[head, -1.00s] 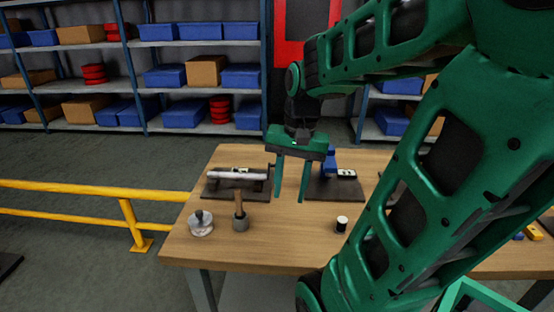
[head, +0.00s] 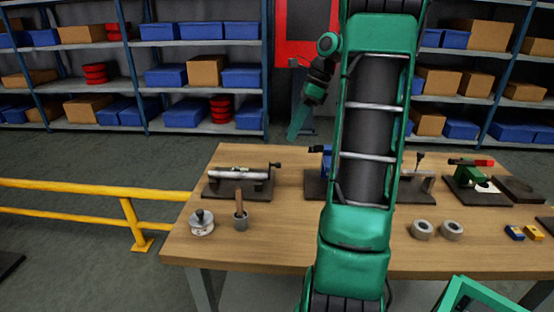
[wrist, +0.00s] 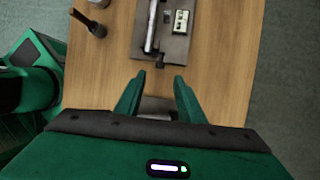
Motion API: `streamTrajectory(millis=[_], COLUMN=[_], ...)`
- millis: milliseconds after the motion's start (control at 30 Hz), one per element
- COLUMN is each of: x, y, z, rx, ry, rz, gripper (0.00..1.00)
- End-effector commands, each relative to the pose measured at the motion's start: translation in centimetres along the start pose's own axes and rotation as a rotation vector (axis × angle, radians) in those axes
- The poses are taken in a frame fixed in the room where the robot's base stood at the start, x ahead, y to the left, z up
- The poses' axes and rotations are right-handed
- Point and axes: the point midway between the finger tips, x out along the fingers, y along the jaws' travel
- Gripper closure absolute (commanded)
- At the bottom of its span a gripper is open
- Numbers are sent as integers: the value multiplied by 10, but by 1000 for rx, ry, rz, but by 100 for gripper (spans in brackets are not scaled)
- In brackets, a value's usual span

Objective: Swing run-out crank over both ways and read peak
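The run-out fixture (head: 238,183) stands at the left of the bench, a pale shaft lying across a dark base. A dark crank knob (head: 276,165) sticks out at its right end. In the wrist view the shaft (wrist: 152,24) runs towards my gripper, its dark crank end (wrist: 159,62) just beyond the fingertips. A small pale readout block (wrist: 181,21) sits beside the shaft; its reading is too small to tell. My gripper (head: 294,136) hangs beyond the crank, pointing down, seen edge-on. In the wrist view my gripper (wrist: 155,78) is open and empty, apart from the crank.
My arm hides the bench middle. Two grey rings (head: 437,230) and a green fixture (head: 466,172) are at right. A yellow rail (head: 95,190) runs left.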

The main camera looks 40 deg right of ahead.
Motion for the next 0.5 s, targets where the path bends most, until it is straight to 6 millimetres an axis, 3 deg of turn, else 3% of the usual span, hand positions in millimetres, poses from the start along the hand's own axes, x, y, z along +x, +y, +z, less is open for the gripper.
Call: streamTrajectory(millis=[167,500], x=[13,71], y=[0,0], z=[1,1], rx=[12,10], ry=[-4,-2], rz=[5,5], gripper=[65,65])
